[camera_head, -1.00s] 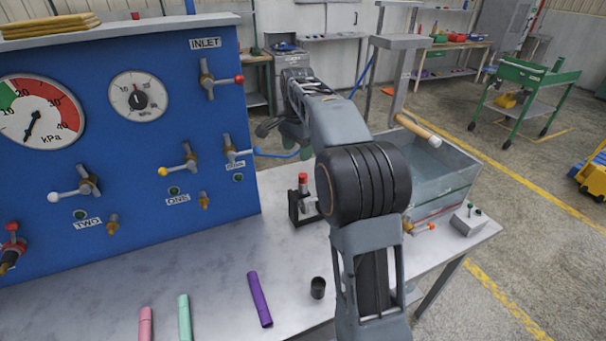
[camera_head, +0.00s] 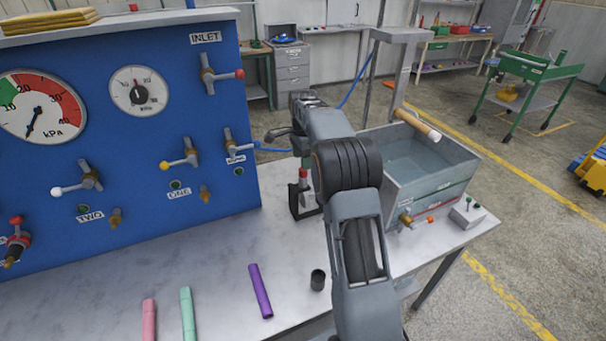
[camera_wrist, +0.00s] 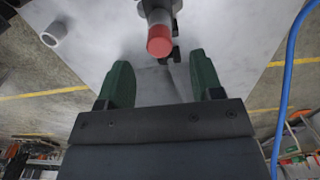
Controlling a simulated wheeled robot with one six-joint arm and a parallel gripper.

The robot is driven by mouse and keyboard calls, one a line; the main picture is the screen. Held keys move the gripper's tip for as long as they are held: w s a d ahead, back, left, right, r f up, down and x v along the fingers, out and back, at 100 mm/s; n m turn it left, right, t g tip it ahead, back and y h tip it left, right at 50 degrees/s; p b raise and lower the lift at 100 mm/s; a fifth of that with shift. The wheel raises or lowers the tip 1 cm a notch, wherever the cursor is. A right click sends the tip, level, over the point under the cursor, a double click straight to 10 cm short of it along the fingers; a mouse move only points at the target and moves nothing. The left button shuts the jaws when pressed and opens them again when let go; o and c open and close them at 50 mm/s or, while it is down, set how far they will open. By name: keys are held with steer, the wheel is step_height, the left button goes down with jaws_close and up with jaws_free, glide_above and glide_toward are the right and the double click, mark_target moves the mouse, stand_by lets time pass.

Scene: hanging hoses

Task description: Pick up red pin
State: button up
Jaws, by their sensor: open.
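The red pin (camera_head: 303,174) stands upright in a dark holder (camera_head: 294,205) on the bench, just left of my arm in the head view. In the wrist view the red end of the pin (camera_wrist: 159,41) shows at the top centre, beyond the fingertips and roughly midway between them. My gripper (camera_wrist: 160,82) is open, its two green fingers apart with nothing between them. In the head view my gripper is mostly hidden behind my arm.
The blue gauge panel (camera_head: 120,215) with valve handles stands at the left. A clear-walled tank (camera_head: 440,178) is to the right. A black cup (camera_head: 318,280) and a purple tube (camera_head: 260,290) lie toward the front. A blue hose (camera_wrist: 287,85) hangs at the right in the wrist view.

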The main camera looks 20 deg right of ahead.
mark_target(303, 177)
steer(key=shift+f+p, duration=0.5)
steer(key=shift+f, duration=2.15)
steer(key=c, duration=1)
